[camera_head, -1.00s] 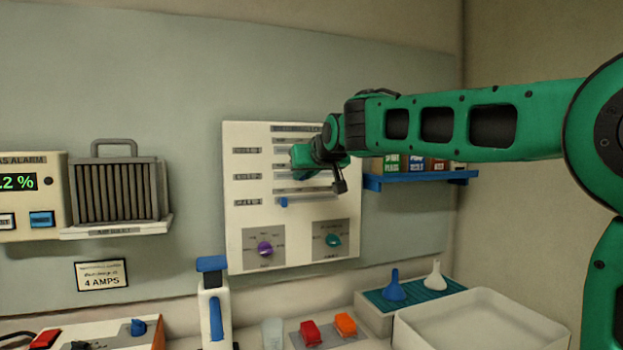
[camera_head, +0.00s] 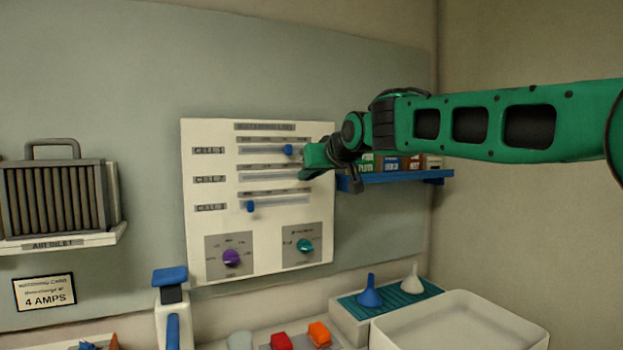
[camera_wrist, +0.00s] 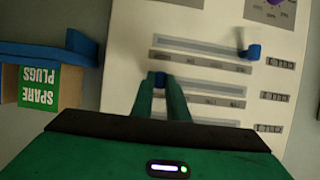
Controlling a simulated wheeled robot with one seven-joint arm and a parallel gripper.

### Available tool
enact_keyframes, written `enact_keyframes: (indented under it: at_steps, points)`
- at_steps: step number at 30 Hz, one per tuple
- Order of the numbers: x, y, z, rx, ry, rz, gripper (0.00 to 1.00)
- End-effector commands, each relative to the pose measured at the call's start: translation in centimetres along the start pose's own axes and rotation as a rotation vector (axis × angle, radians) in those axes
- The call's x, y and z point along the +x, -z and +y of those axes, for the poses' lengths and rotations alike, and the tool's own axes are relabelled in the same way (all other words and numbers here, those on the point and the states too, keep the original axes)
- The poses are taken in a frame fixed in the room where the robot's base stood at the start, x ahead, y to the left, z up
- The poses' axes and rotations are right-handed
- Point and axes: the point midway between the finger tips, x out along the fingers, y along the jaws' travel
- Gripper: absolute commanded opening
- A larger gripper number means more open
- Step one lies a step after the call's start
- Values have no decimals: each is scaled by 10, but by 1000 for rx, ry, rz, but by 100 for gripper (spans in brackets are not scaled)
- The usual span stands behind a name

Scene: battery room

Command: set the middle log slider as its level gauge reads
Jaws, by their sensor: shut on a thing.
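The white log panel (camera_head: 215,255) on the wall carries three horizontal slider slots. My gripper (camera_head: 304,172) is at the right end of the middle slot (camera_head: 265,178). In the wrist view, which looks at the panel upside down, my gripper (camera_wrist: 160,84) is shut on the blue middle slider knob (camera_wrist: 158,77), at the left end of its slot there. The top slider knob (camera_head: 288,150) stands right of its slot's middle. The bottom slider knob (camera_head: 250,206) is near its slot's left end. The small scale labels are too blurred to read. I cannot make out a level gauge.
A blue shelf (camera_head: 400,178) with boxes is just right of the panel, close to my wrist. A purple dial (camera_head: 231,257) and a teal dial (camera_head: 304,245) sit below the sliders. A white tray (camera_head: 470,305) and funnels stand lower right.

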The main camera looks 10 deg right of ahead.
Motion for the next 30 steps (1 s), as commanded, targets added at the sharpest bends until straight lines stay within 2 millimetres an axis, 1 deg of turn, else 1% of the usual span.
enact_keyframes:
  at_steps: [1, 6, 7, 8, 9, 17, 20, 23, 26, 30]
  points:
    - [0, 0, 5, 3, -9, 0, 0]
    - [0, 0, 6, 4, -12, 0, 0]
    - [0, 0, 6, 4, -12, 0, 21]
    - [0, 0, 6, 4, -12, 0, 28]
    - [0, 0, 6, 4, -11, 0, 33]
    - [0, 0, 2, 2, -6, 0, 33]
    - [-4, 0, 2, 2, -6, 0, 33]
    - [-15, 1, 2, 2, -6, 2, 33]
    - [-31, 1, 1, 2, -5, 2, 33]
    - [-57, 0, 1, 2, -5, 2, 33]
